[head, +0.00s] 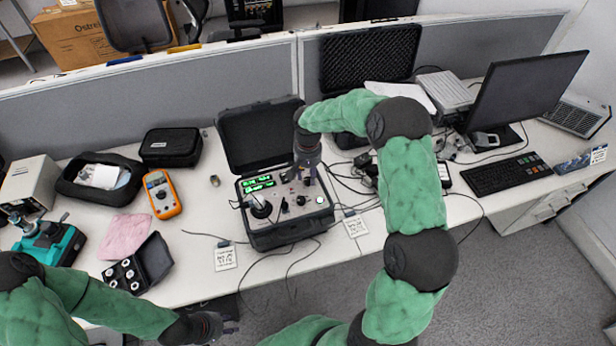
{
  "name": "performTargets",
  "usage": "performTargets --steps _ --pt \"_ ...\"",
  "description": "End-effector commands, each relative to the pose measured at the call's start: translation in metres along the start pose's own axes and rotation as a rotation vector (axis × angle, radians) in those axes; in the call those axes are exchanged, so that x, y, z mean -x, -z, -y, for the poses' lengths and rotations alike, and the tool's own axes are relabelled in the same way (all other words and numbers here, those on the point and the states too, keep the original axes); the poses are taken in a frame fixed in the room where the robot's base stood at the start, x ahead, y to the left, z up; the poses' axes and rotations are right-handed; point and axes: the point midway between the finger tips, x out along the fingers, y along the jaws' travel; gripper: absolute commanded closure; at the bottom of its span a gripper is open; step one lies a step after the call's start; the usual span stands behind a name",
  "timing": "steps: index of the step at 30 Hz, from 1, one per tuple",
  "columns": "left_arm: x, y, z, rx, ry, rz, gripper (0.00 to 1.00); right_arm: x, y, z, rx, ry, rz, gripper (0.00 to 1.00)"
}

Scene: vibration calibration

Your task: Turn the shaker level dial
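The shaker calibrator is an open black case (291,236) on the desk. Its grey panel has a lit green display (258,183), a round black part (261,208) at the left and several small knobs and connectors. My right gripper (302,180) points down over the upper right of the panel, close to the knobs. It hides part of the panel, and I cannot tell which knob is the level dial or whether the fingers touch one. My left gripper (232,325) is low in front of the desk edge, apart from the calibrator; its fingers look parted and empty.
An orange multimeter (162,194), a black pouch (171,147), a pink cloth (125,236) and a small open case (140,268) lie to the left. Cables run around the calibrator. A keyboard (506,174) and monitor (525,88) stand at right. A grey partition (200,90) closes the back.

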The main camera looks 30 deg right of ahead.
Motion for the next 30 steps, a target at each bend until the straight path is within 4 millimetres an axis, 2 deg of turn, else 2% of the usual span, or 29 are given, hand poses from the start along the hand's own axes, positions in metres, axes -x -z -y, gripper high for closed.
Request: performTargets --steps 9,15,21,30 --pt "0.000 0.000 0.000 0.000 0.000 0.000 0.60 0.063 0.001 0.000 0.000 0.001 -0.003 0.61" --pt "0.000 0.000 0.000 0.000 0.000 0.000 0.60 0.091 0.000 0.000 0.001 0.000 -0.001 0.61" --pt "0.000 0.000 0.000 0.000 0.000 0.000 0.60 0.101 0.000 0.000 0.001 0.000 0.000 0.61" --pt "0.000 0.000 0.000 0.000 0.000 0.000 0.60 0.101 0.000 0.000 0.000 0.000 0.001 0.61"
